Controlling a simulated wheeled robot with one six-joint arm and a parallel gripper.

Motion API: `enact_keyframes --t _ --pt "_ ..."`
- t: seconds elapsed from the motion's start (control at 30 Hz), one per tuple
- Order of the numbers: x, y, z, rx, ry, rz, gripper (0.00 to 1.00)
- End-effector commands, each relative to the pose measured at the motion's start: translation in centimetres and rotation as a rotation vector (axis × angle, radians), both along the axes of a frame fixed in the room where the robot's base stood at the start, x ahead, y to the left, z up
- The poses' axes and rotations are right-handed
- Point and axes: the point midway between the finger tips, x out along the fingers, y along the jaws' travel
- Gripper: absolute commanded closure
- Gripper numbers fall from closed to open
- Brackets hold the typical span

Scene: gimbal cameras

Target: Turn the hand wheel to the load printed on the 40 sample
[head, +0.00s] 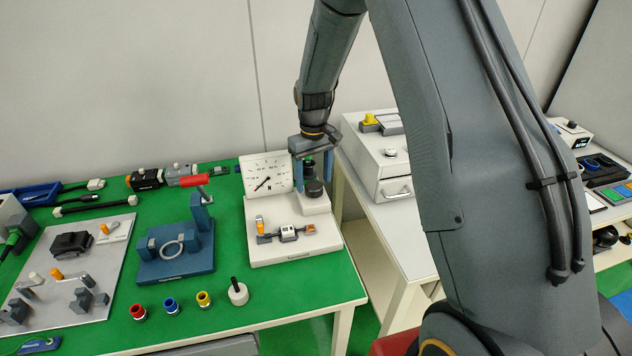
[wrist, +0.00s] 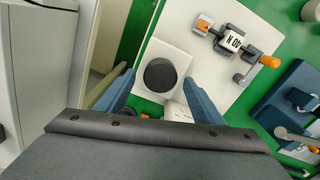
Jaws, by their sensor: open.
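The sample (wrist: 233,40), marked "40 N", lies on the white tester base (head: 262,251); it also shows in the head view (head: 288,233). The hand wheel (wrist: 160,75) is a dark round knob on a raised white block; it also shows in the head view (head: 314,189). The white dial (head: 279,166) stands behind the base, its dark needle slanting to the lower left; its exact reading is too small to tell. My gripper (head: 312,172) is open above the hand wheel; in the wrist view its fingers (wrist: 158,91) stand either side of it, with nothing held.
A blue fixture (head: 172,267) with a grey ring stands left of the tester. Red, blue and yellow rings (head: 171,306) and a white knobbed piece (head: 238,293) lie in front. A white drawer cabinet (head: 384,170) stands right, beyond a gap between tables.

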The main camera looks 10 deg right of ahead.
Motion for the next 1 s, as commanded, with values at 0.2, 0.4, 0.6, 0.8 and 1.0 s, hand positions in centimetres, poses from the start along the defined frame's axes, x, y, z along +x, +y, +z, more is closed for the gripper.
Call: enact_keyframes --t 0.2,0.4,0.6,0.8,1.0 --pt "0.2 0.0 3.4 0.001 -0.006 -0.001 0.38" --pt "0.2 -0.1 5.8 0.000 -0.005 -0.002 0.38" --pt "0.1 -0.1 6.4 0.000 -0.004 -0.002 0.38" --pt "0.1 -0.1 6.4 0.000 -0.003 -0.002 0.38" --pt "0.1 -0.1 6.4 0.000 -0.003 -0.002 0.38"
